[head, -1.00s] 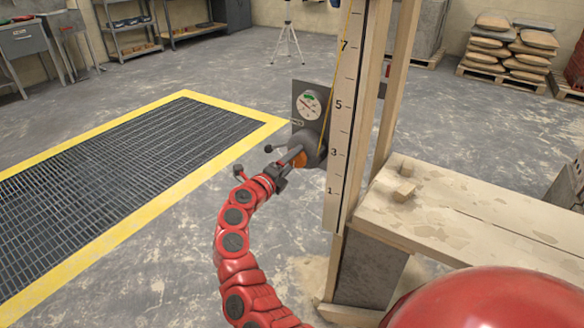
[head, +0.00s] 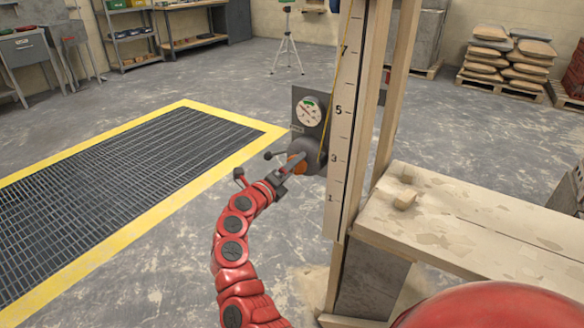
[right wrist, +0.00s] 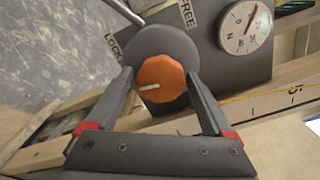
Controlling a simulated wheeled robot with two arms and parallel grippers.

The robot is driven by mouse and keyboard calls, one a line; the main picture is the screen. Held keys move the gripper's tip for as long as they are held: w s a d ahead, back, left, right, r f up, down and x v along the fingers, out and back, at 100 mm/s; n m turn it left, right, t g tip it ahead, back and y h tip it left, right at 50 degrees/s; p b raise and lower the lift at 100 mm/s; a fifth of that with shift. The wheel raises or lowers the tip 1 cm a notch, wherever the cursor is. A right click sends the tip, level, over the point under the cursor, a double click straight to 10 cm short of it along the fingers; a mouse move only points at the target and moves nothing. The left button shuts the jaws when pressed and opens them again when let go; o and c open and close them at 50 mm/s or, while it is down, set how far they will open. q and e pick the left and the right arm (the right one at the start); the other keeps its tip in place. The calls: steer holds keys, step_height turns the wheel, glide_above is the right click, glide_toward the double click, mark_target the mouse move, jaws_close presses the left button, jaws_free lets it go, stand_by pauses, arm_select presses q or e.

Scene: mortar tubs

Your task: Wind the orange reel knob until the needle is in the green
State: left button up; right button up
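The orange reel knob (right wrist: 161,86), with a white mark on its face, sits on a round grey reel (right wrist: 165,50) on a dark plate on the post. The knob also shows in the head view (head: 297,158), partly behind my right gripper (head: 292,164). In the right wrist view the right gripper's fingers (right wrist: 160,85) stand on either side of the knob, with a narrow gap visible at the left; contact on the right is unclear. The white dial (right wrist: 245,27) has a green arc at one side; its needle seems to point off the green. My left gripper is not in view.
A lever (right wrist: 127,12) sticks out of the reel near the LOCK and FREE labels. A numbered scale board (head: 343,120) stands beside the reel, with a yellow line along it. A wooden bench (head: 470,215) is at the right. A yellow-edged floor grate (head: 110,180) lies left.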

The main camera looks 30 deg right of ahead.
steer(key=shift+o, duration=0.6)
steer(key=shift+a+r, duration=0.1)
steer(key=shift+a, duration=0.05)
steer(key=p+v, duration=0.1)
steer(key=v, duration=1.6)
steer(key=shift+p, duration=0.4)
steer(key=shift+s, duration=0.15)
